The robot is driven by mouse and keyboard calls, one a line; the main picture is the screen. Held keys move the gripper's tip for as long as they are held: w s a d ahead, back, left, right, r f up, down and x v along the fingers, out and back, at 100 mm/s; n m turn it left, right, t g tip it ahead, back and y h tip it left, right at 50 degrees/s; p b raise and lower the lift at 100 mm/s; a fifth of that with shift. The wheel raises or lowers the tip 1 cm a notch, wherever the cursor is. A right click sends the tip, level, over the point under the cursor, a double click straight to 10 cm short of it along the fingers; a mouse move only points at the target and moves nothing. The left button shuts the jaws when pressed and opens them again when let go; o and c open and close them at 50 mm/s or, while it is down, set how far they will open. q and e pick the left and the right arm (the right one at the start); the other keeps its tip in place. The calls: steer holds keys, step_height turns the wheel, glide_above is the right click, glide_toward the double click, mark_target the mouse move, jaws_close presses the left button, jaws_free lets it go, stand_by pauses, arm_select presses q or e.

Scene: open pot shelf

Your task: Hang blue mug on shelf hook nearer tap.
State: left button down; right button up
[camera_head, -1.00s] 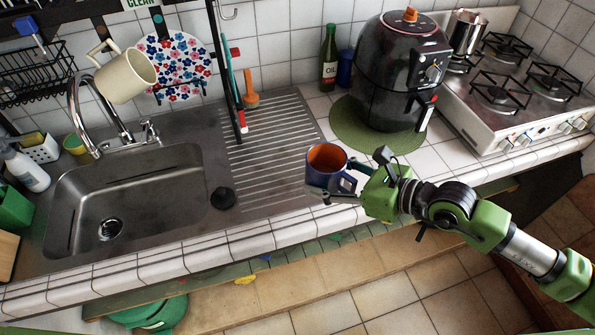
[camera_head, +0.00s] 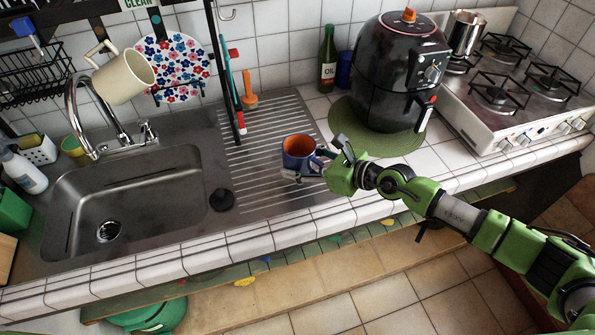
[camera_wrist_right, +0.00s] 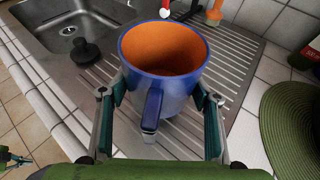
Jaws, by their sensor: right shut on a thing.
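The blue mug (camera_head: 298,158) with an orange inside is upright above the right part of the metal draining board. My right gripper (camera_head: 318,166) is shut on it; in the right wrist view the mug (camera_wrist_right: 155,92) sits between the two fingers (camera_wrist_right: 160,112), its handle towards the wrist.
The air fryer (camera_head: 397,75) on a green mat (camera_head: 350,130) and an oil bottle (camera_head: 328,62) stand at right.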

steer(key=shift+w+a+f, duration=0.25)
steer(key=shift+w+f, duration=0.3)
steer(key=shift+f, duration=0.15)
steer(key=f, duration=0.1)
steer(key=f+b, duration=0.1)
steer(key=w+f, duration=0.1)
steer(key=shift+a+b, duration=0.25)
steer(key=shift+b, duration=0.1)
steer(key=shift+f, duration=0.4)
steer(key=shift+s+f, duration=0.1)
steer(key=shift+f, duration=0.1)
steer(key=o, duration=1.3)
steer(key=v, duration=0.4)
steer(key=b+v, duration=0.1)
steer(key=v, duration=0.3)
steer(key=s+f+b+v, duration=0.1)
steer(key=v, duration=0.3)
steer(key=shift+s+d, duration=0.1)
steer(key=shift+d, duration=0.05)
steer(key=shift+s+d+r+b, duration=0.3)
steer(key=shift+s+d+r, duration=0.1)
steer(key=shift+d, duration=0.05)
